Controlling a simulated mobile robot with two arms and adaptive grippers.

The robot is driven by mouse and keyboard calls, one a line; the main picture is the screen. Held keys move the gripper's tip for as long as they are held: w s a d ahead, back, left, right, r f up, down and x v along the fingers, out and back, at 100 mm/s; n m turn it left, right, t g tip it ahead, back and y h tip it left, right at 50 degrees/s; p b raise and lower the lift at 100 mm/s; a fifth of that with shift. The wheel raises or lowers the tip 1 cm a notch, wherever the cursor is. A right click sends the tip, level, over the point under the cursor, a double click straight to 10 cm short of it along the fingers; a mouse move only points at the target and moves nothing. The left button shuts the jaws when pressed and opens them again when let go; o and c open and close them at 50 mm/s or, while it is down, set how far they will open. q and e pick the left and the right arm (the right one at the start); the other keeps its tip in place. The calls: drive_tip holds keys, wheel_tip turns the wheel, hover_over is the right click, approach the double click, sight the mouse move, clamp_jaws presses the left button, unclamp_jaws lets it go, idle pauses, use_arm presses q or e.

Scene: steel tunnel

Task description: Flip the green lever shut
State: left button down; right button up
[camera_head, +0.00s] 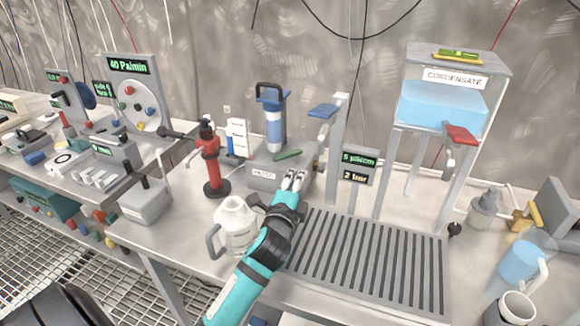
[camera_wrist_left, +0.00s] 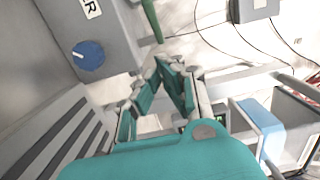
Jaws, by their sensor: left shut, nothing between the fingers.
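The green lever (camera_head: 288,155) is a short bar at the top of the grey box labelled FILTER (camera_head: 262,174). It lies at a slight slant, its right end a little higher in the picture. In the left wrist view the green lever (camera_wrist_left: 152,18) shows at the top edge, partly cut off, beside the grey box (camera_wrist_left: 85,25). My left gripper (camera_head: 294,180) is shut and empty, at the front right of the box, just below the lever in the picture. Its fingers (camera_wrist_left: 170,70) appear apart from the lever. My right gripper is not in view.
A blue filter cylinder (camera_head: 273,122) stands behind the lever. A red tap stand (camera_head: 210,165) and a white jug (camera_head: 235,226) are left of my arm. A slotted drain tray (camera_head: 365,262) lies to the right, with a display post (camera_head: 358,165) behind it.

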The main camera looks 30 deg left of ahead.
sight(291, 157)
use_arm(q)
drive_tip(key=w+a, duration=0.1)
drive_tip(key=a, duration=0.1)
drive_tip(key=w+a, duration=0.1)
drive_tip(key=a, duration=0.1)
drive_tip(key=shift+w, duration=0.5)
drive_tip(key=shift+p, duration=0.3)
drive_tip(key=shift+a+r+p, duration=0.15)
drive_tip(key=shift+a+p, duration=0.25)
drive_tip(key=shift+p, duration=0.15)
drive_tip(key=shift+f, duration=0.2)
